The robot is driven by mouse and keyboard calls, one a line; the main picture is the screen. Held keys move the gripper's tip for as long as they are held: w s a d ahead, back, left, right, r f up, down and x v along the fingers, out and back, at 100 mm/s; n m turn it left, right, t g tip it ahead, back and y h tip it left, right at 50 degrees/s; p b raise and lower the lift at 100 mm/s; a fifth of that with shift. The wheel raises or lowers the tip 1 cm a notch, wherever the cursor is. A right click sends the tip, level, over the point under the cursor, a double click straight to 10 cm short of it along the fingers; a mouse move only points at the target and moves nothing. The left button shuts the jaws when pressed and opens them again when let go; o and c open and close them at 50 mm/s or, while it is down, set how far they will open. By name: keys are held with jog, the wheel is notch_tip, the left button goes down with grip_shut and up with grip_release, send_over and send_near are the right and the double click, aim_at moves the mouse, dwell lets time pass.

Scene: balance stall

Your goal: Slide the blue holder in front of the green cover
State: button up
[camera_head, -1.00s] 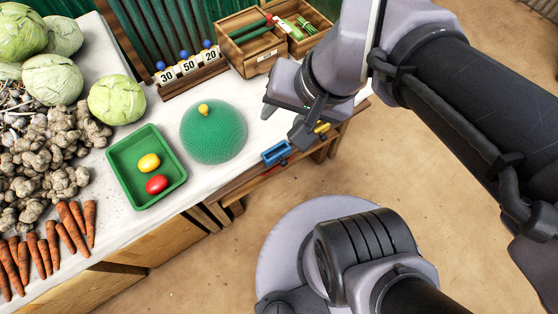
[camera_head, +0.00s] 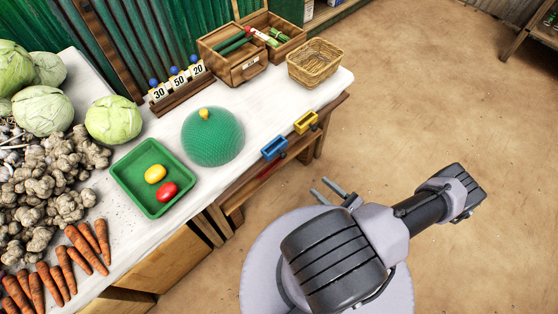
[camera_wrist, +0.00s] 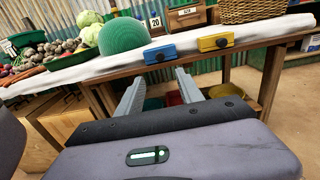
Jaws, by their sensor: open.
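The blue holder (camera_head: 274,148) is a small box with a dark knob, at the table's front edge, to the right of the green cover. It also shows in the wrist view (camera_wrist: 160,53). The green cover (camera_head: 212,140) is a textured dome with a yellow knob, standing on the white table top. It shows behind and left of the blue holder in the wrist view (camera_wrist: 121,36). My gripper (camera_head: 327,190) is open and empty, off the table's front side and apart from the blue holder. Its two fingers (camera_wrist: 160,74) point toward the table edge in the wrist view.
A yellow holder (camera_head: 305,122) sits on the same edge, right of the blue one. A green tray (camera_head: 131,176) with a yellow and a red item lies left of the cover. A wicker basket (camera_head: 315,64) and wooden boxes (camera_head: 232,69) stand at the back. Floor in front is clear.

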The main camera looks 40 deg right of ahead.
aim_at(285, 156)
jog(key=w+b, duration=0.1)
jog(key=w, duration=0.4)
jog(key=w+a, duration=0.1)
jog(key=w, duration=0.5)
jog(key=w+b, duration=0.1)
jog(key=w, duration=0.5)
jog(key=shift+a+b, duration=0.15)
jog(key=shift+b, duration=0.15)
grip_shut()
